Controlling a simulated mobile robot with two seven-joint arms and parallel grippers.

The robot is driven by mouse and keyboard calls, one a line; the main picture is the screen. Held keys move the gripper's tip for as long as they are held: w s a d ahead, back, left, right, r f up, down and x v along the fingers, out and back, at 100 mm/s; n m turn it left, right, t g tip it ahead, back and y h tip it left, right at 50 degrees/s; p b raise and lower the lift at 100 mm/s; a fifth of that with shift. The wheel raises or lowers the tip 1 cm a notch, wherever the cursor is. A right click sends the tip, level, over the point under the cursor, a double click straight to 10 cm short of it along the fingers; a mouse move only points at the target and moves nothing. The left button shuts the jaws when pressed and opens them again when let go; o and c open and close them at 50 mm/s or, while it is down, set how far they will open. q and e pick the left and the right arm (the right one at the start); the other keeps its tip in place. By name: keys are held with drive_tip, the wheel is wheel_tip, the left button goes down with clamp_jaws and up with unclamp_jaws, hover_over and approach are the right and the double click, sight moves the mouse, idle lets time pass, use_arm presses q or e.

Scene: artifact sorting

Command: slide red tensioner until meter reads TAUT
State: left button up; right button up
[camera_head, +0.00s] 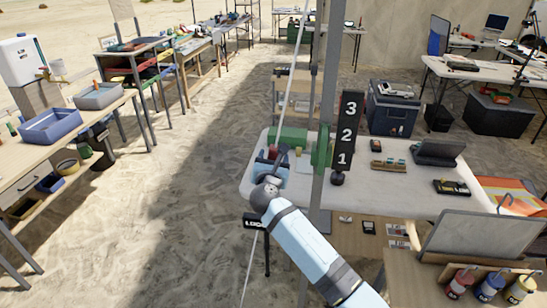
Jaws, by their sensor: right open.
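My right arm comes in from the lower right, and its gripper (271,163) is at the left end of the white table. The gripper is open. A small red piece (272,152), probably the tensioner, shows at the gripper's far side, close to a thin slanting line (251,264). I cannot tell whether the fingers touch it. A small black sign (254,221) with white letters starting "LOO" hangs below the gripper; my arm hides its right part. My left gripper is out of view.
A grey upright post (318,187) with a green block (322,147) stands right of the gripper. A black 3-2-1 board (346,130) is beside it. A green box (290,137) lies behind on the white table (390,196). Sandy floor is open to the left.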

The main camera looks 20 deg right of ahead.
drive_tip(key=b+v, duration=0.1)
drive_tip(key=v, duration=1.1)
drive_tip(key=shift+s, duration=0.3)
drive_tip(key=shift+a+r, duration=0.1)
drive_tip(key=shift+a, duration=0.05)
drive_tip(key=s+a+f+m+g+y+p, duration=0.1)
drive_tip(key=s+f+m+g+y+p, duration=0.2)
drive_tip(key=s+f+m+y, duration=0.85)
drive_tip(key=s+f+m+g+p, duration=0.1)
drive_tip(key=s+f+m, duration=0.4)
drive_tip(key=s+m, duration=0.2)
drive_tip(key=s+f+m, duration=0.6)
drive_tip(key=s, duration=0.4)
drive_tip(key=shift+m+g+p, duration=0.35)
drive_tip(key=shift+g, duration=0.05)
drive_tip(key=shift+s+a+y, duration=0.1)
drive_tip(key=shift+y, duration=0.15)
